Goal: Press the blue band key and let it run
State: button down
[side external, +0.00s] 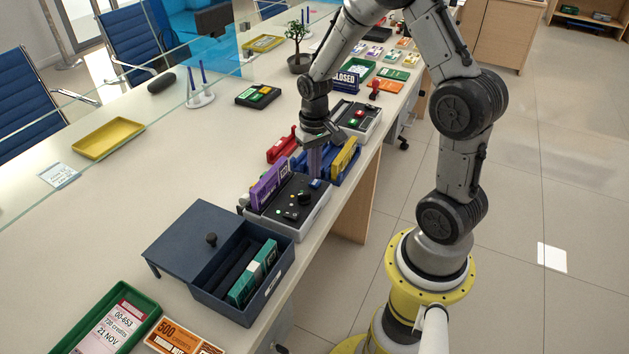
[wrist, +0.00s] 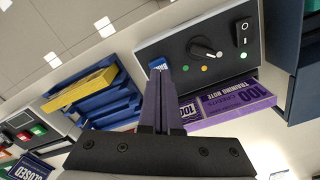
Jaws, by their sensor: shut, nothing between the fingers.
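The banding machine (side external: 300,203) is a black-topped grey box with a round knob, standing near the counter's right edge; its panel (wrist: 225,62) also shows in the wrist view, with a rocker switch and small coloured dots. Its blue band key (side external: 316,183) sits at the panel's far end, and in the wrist view the key (wrist: 158,62) is partly hidden by my fingertips. My gripper (side external: 314,172) is shut and empty, pointing down at the key. I cannot tell whether the tips (wrist: 160,74) touch it. A purple note bundle (side external: 269,185) stands along the machine's left side.
A blue rack (side external: 347,172) with a yellow bundle (side external: 343,154) is just beyond the machine, close to my gripper.

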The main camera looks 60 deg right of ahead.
jog(key=shift+f, duration=1)
dwell(0.4)
notch_tip(320, 180, up, 9)
dwell(1.3)
notch_tip(320, 180, up, 6)
jog(key=n+t, duration=0.1)
jog(key=t, duration=0.1)
send_over(314, 182)
jog(key=a, duration=0.4)
jog(key=s+a+r+n+t, duration=0.2)
jog(key=a+r, duration=0.2)
jog(key=r, duration=0.2)
jog(key=s+a+r+n+t, duration=0.1)
jog(key=s+a+n, duration=0.2)
jog(key=s, duration=1)
jog(key=shift+s+a+t, duration=0.25)
jog(key=shift+a+t, duration=0.05)
jog(key=shift+a, duration=0.9)
